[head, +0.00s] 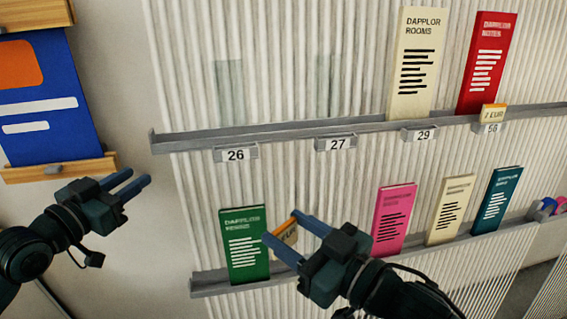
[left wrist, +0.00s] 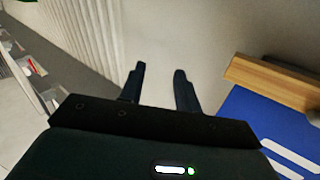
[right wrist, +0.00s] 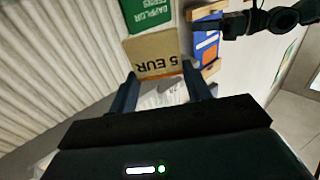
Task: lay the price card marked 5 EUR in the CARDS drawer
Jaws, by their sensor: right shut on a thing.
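The price card marked 5 EUR (right wrist: 152,53) is tan and shows large in the right wrist view, its print upside down. In the head view the card (head: 287,235) is partly hidden by my right gripper (head: 282,227), just right of the green brochure on the lower rail. My right gripper is shut on the card; the fingers are at its two sides. My left gripper (head: 139,177) is open and empty at the left, in front of the bare wall; its parted fingers also show in the left wrist view (left wrist: 159,70). No CARDS drawer is in view.
The upper rail (head: 280,138) has number tags and holds a cream and a red brochure, with a 2 EUR card (head: 493,113) by the red one. The lower rail holds green (head: 245,245), pink, cream and teal brochures. A blue poster on wooden bars (head: 60,170) hangs at left.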

